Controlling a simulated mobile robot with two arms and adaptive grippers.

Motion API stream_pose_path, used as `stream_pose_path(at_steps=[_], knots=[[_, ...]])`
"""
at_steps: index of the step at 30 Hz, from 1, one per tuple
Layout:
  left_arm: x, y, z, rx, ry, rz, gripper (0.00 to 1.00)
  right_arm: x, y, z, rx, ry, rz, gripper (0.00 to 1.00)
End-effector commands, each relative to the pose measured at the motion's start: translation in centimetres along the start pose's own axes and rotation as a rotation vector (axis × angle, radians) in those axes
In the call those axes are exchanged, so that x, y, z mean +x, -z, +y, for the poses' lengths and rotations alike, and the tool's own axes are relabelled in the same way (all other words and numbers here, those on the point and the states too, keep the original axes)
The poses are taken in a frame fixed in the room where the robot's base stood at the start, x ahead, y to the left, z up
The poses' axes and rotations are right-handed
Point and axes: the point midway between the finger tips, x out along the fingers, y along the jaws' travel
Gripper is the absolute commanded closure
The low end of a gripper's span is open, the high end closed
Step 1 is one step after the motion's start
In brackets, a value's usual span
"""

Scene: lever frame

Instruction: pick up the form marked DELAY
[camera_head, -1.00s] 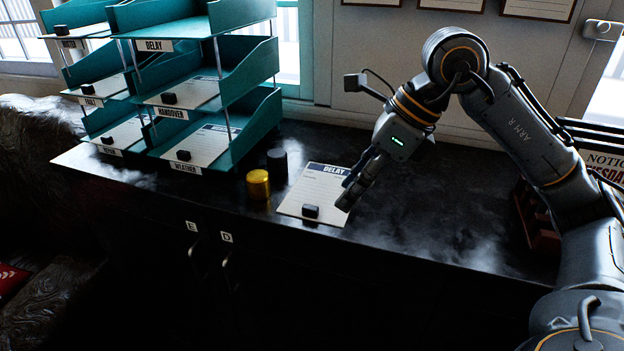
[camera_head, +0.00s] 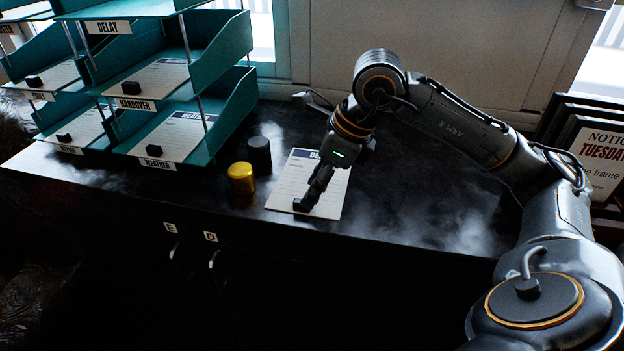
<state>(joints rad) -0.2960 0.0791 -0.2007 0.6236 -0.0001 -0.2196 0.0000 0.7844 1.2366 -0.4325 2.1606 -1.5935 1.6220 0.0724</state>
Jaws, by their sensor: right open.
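The form marked DELAY (camera_head: 283,183) is a white sheet with a dark header, lying flat on the dark cabinet top. Its header is partly hidden behind my right gripper, with only the first letters showing. My right gripper (camera_head: 306,203) points down over the form, its fingertips at the form's near part, where the small black block on the form was seen. The fingers and the block blend together, and I cannot tell whether they touch. The right gripper is open. My left gripper is not in view.
A yellow cylinder (camera_head: 241,179) and a black cylinder (camera_head: 259,156) stand just left of the form. Teal tray racks (camera_head: 222,118) with labelled forms fill the left. Framed notices (camera_head: 597,165) stand at the right. The cabinet top (camera_head: 420,215) right of the form is clear.

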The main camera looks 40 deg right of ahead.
Motion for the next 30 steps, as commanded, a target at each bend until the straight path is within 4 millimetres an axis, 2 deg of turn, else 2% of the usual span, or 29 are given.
stream_pose_path(at_steps=[1, 4, 9, 16, 17, 21, 23, 30], knots=[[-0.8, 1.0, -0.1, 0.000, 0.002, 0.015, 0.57, 0.5, -0.3, 0.0, 0.000, -0.006, 0.004, 0.57], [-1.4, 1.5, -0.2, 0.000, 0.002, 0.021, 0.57, 2.1, -0.6, -0.1, 0.001, -0.005, 0.004, 0.57], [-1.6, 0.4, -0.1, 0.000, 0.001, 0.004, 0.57, 3.9, -0.5, -0.2, 0.000, -0.002, 0.001, 0.57], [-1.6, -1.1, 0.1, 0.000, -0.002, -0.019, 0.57, 4.1, -0.5, -0.2, 0.000, 0.000, 0.000, 0.57], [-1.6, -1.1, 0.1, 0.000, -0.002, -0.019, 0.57, 4.1, -0.5, -0.2, 0.000, 0.000, 0.000, 0.61], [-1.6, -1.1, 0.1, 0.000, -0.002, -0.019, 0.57, 4.1, -0.5, -0.2, 0.000, 0.000, 0.001, 0.89], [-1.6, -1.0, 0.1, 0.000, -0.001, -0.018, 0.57, 4.1, -0.5, -0.2, 0.000, 0.000, 0.001, 1.00], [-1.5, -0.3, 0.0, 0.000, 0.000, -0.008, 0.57, 4.1, -0.5, -0.2, 0.000, 0.000, 0.001, 1.00]])
